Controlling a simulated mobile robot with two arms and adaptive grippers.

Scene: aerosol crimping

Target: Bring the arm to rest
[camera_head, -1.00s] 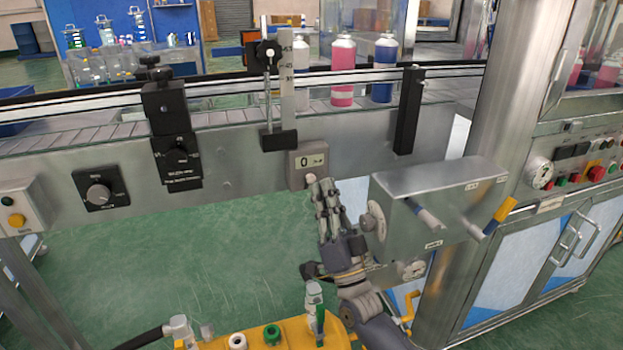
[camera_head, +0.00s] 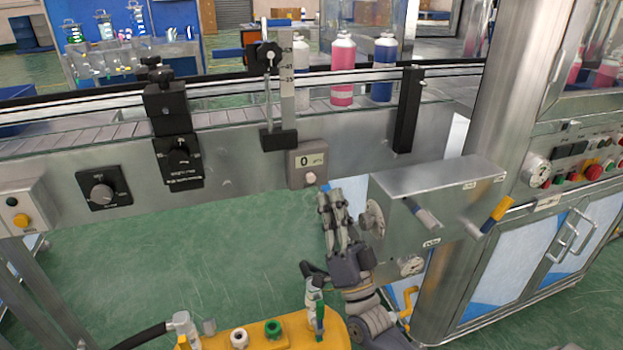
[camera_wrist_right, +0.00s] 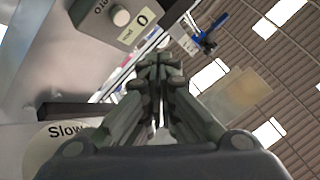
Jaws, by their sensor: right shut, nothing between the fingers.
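My right gripper (camera_head: 332,197) is in front of the conveyor's side panel, just left of the grey metal box. Its fingers point up and are closed together with nothing between them. The fingertips are a little below the small display box (camera_head: 307,165) reading 0 and its round button (camera_head: 310,178), apart from it. In the right wrist view the shut fingers (camera_wrist_right: 158,65) fill the middle, with the display box (camera_wrist_right: 115,18) at upper left. My left gripper is not in view.
The grey metal box (camera_head: 440,178) with a knob and levers stands close right of my right gripper. A yellow unit (camera_head: 265,335) with fittings is below. Cans (camera_head: 342,75) stand on the conveyor behind. Green floor (camera_head: 200,260) lies open at the left.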

